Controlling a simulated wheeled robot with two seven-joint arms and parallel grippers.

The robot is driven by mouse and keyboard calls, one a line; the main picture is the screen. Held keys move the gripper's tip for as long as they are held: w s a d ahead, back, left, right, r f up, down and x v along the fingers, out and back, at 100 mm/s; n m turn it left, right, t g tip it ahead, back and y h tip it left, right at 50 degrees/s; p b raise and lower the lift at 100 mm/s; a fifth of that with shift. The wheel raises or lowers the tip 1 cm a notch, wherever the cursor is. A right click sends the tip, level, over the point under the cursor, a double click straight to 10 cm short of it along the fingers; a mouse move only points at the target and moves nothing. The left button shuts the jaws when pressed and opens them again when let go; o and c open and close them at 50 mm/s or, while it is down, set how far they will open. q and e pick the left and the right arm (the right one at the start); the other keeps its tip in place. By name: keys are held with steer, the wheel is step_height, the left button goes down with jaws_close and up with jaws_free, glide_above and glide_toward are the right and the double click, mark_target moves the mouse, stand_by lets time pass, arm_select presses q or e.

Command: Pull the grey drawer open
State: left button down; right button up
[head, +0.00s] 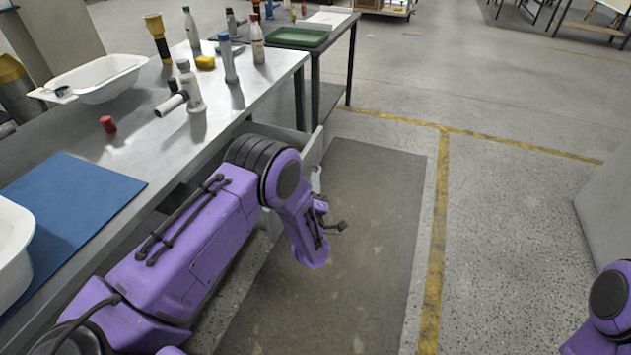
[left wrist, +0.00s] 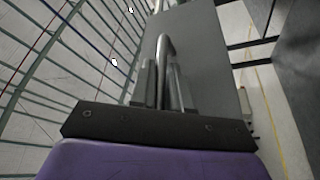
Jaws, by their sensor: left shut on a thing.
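The grey drawer's front panel (head: 313,150) shows at the near right end of the metal workbench, standing out from under the bench top beyond my left wrist. In the left wrist view the drawer front (left wrist: 207,50) is a flat grey panel with a curved metal bar handle (left wrist: 165,44). My left gripper (left wrist: 163,70) is shut on this handle, with one finger on each side of the bar. In the head view my own wrist hides most of the gripper and handle. My right arm shows at the lower right edge; its gripper is out of view.
The workbench (head: 140,135) carries bottles, a white tub (head: 100,78), a red cap (head: 108,124) and a blue mat (head: 70,195). A green tray (head: 297,37) sits on the farther table. A dark floor mat (head: 370,200) lies clear in front of the drawer.

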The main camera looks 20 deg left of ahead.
arm_select(q)
steer(key=shift+f, duration=0.1)
steer(key=c, duration=1.4)
jaws_free()
steer(key=shift+c, duration=0.2)
steer(key=v, duration=1)
steer(key=shift+s+d+b, duration=0.15)
steer(key=shift+s+b, duration=0.1)
steer(key=shift+b, duration=0.15)
